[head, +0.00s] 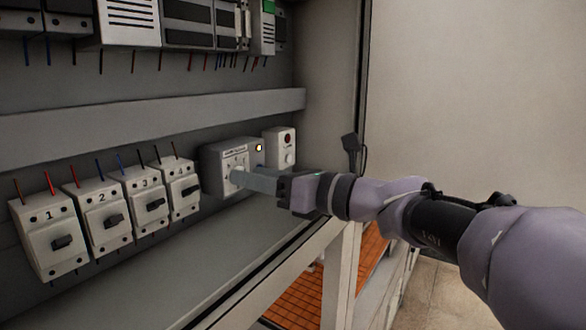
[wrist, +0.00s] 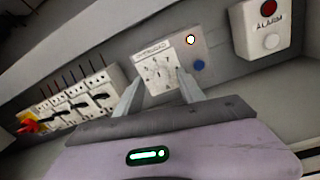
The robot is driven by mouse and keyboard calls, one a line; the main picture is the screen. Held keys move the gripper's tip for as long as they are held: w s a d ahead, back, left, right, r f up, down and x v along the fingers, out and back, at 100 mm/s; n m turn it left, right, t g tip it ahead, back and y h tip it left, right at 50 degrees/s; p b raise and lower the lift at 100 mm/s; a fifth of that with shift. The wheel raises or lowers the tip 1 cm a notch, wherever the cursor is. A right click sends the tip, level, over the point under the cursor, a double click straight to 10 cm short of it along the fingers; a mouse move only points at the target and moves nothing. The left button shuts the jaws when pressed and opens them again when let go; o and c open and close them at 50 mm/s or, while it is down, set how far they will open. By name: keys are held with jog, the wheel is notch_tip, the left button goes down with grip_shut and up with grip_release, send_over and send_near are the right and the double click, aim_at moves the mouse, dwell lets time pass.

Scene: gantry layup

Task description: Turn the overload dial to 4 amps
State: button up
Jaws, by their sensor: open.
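The overload unit (head: 213,155) is a grey box with a white dial plate, mounted right of the numbered breakers.
Numbered breakers (head: 104,218) stand in a row on the left. A white alarm box (head: 281,148) with a red lamp and a button is just right of the overload unit. A grey rail (head: 150,118) runs above. The cabinet's bottom ledge (head: 215,255) is bare.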

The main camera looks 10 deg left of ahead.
jog(key=shift+w+a, duration=0.25)
jog(key=shift+c, duration=0.5)
jog(key=shift+s, duration=0.1)
grip_shut()
